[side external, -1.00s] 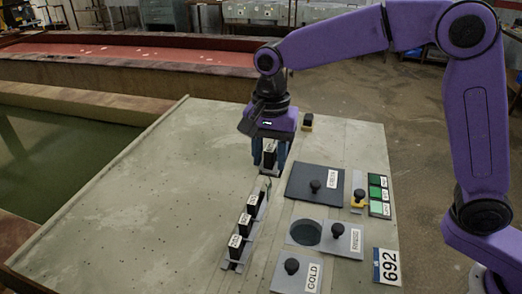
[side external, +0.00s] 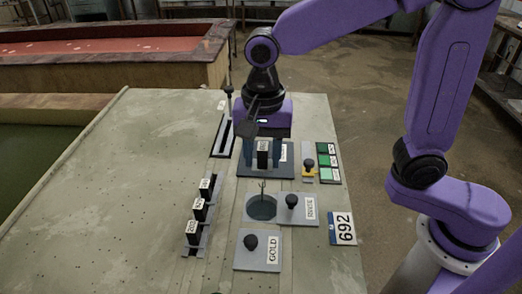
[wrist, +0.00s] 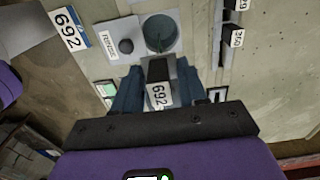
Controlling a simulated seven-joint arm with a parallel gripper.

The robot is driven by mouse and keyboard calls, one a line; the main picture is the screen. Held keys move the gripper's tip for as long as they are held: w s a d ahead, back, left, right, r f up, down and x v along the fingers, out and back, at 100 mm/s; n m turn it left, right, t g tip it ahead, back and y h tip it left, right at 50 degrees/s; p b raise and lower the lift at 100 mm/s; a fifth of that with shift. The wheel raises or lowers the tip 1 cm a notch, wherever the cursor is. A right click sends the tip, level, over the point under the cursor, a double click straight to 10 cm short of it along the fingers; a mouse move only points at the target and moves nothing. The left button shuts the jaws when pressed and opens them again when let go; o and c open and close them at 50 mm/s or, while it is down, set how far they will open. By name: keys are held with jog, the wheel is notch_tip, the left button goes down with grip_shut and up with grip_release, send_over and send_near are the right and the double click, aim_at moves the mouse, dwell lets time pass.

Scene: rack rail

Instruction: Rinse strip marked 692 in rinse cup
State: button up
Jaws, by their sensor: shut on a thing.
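My gripper (side external: 263,160) points down and is shut on a black holder marked 692 (wrist: 158,92). In the side view, a thin strip (side external: 262,187) hangs below it. Its lower end shows against the back of the round rinse cup opening (side external: 262,208); I cannot tell whether it is inside or above. The cup also shows in the wrist view (wrist: 160,33), just beyond the holder. The knobbed lid marked RINSE (side external: 305,213) lies to the right, leaving the cup open. A sign reading 692 (side external: 342,228) stands right of the lid.
A rack (side external: 202,236) with several black holders stands left of the cup. A GOLD lid (side external: 246,262) lies in front. The left bench is clear.

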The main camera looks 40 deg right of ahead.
jog(key=shift+f, duration=5.1)
jog(key=shift+w+a, duration=0.1)
jog(key=shift+w+a, duration=0.35)
jog(key=shift+s+d, duration=0.85)
jog(key=shift+d, duration=0.05)
jog(key=shift+w+a, duration=0.15)
jog(key=shift+w+a, duration=0.7)
jog(key=shift+a, duration=0.05)
jog(key=shift+r, duration=0.15)
